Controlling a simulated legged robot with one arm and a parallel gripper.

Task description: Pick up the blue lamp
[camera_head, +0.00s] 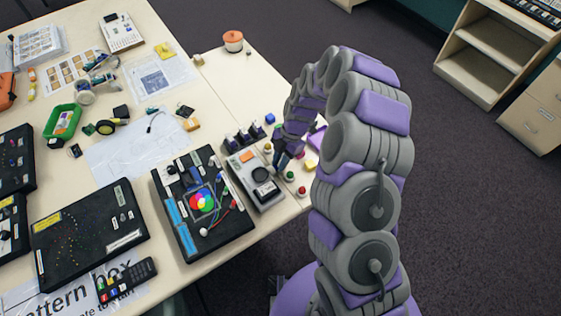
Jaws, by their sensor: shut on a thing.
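My gripper (281,160) is small in the camera_head view, low over the right part of the table. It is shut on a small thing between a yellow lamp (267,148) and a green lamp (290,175). I take this thing to be the blue lamp; the dark fingers hide nearly all of it, so its colour and whether it touches the table cannot be made out. A red lamp (302,190) stands just past the green one.
A grey box with a black dial (260,174) is close left of my gripper. A black board with a colour disc (201,203) lies farther left. Small dark devices (256,131) stand behind. The table's right edge is near, with open carpet (470,200) beyond.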

